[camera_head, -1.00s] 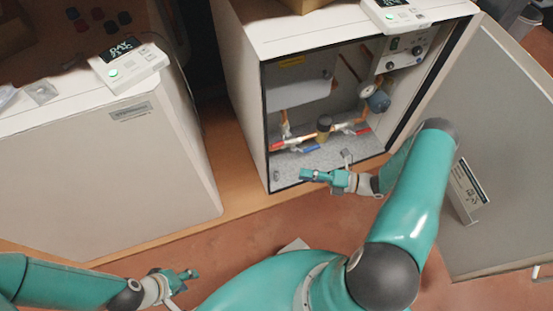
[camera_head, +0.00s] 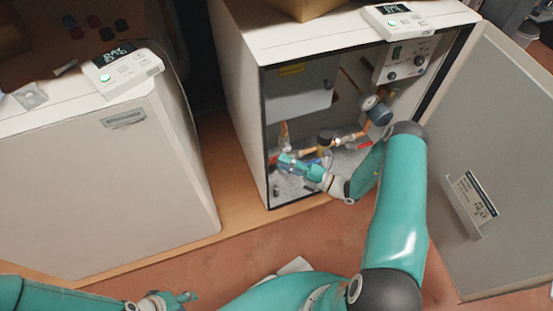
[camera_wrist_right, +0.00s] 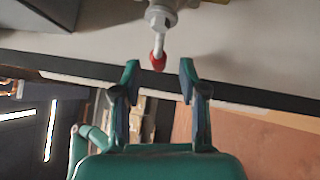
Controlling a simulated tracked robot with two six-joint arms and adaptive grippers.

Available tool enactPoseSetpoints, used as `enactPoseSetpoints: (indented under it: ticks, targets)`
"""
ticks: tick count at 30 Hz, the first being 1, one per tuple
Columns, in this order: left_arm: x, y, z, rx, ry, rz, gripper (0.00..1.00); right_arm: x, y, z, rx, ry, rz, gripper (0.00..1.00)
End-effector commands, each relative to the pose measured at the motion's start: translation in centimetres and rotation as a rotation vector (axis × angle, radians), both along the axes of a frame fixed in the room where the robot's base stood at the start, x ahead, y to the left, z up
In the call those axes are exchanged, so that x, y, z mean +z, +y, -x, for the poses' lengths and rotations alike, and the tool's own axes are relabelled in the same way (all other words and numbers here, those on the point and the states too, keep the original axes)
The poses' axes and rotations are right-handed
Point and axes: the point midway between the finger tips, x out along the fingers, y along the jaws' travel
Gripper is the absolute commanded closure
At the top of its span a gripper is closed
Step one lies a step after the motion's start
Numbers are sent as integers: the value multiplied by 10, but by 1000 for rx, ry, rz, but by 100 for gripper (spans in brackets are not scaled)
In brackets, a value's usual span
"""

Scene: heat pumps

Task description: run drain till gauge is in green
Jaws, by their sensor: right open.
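The open heat pump cabinet (camera_head: 262,130) holds copper pipes with valves. A round gauge (camera_head: 369,102) with a dark blue body sits at its right; its reading is too small to make out. My right gripper (camera_head: 285,164) is inside the cabinet at the lower left pipework. In the right wrist view it is open (camera_wrist_right: 160,66), with a red-tipped lever (camera_wrist_right: 158,58) just ahead, between the fingertips. My left gripper (camera_head: 190,297) is low, away from the cabinet; its jaws are unclear.
The cabinet door (camera_head: 500,150) stands open at the right. A closed white unit (camera_head: 100,180) stands at the left with a controller (camera_head: 122,74) on top. Another controller (camera_head: 400,18) sits on the open cabinet. Floor (camera_head: 230,245) in front is mostly clear.

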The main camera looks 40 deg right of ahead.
Motion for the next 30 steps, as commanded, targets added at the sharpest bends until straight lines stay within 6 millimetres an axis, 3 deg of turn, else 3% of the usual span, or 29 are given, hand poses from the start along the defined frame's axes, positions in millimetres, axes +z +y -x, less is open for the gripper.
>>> enactPoseSetpoints:
  ticks: [7,18,26,30]
  targets:
    - [-5,0,0,0,0,0,60,3,15,-24,1,0,2,58]
    - [-5,0,0,0,0,0,60,5,18,-28,1,1,1,58]
    - [-5,0,0,0,0,0,60,4,18,-28,1,1,1,100]
    - [-5,0,0,1,0,0,60,4,13,-28,-1,1,2,100]
